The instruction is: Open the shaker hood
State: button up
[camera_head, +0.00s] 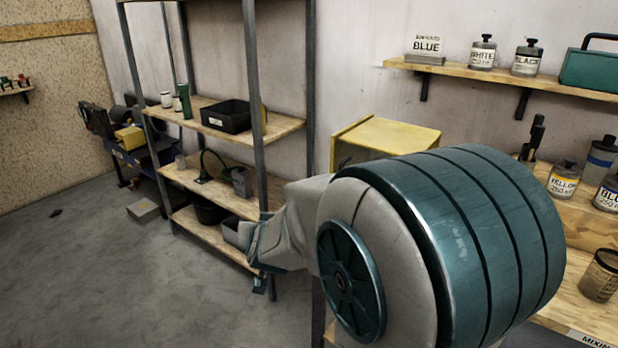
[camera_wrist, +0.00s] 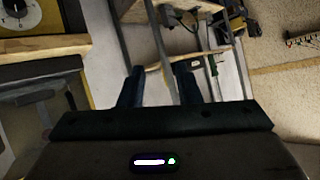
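A yellow box-shaped housing (camera_head: 390,134), which appears to be the shaker, stands behind my arm in the head view. My arm hides its lower part and front.
A metal rack with wooden shelves (camera_head: 236,190) stands left of my arm, holding a black bin (camera_head: 226,116). A wall shelf (camera_head: 480,76) with labelled tins is at the upper right. A wooden bench (camera_head: 590,312) carries more tins at right. The floor at left is mostly clear.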

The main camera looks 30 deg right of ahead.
jog(key=s+d+r+m+g+h, duration=0.15)
jog(key=d+m+h, duration=0.35)
jog(key=d+h, duration=0.75)
jog(key=shift+y, duration=0.55)
jog(key=x, duration=1.4)
jog(key=shift+s+d+r, duration=0.2)
jog(key=shift+d+r, duration=0.2)
jog(key=shift+d, duration=0.2)
grip_shut()
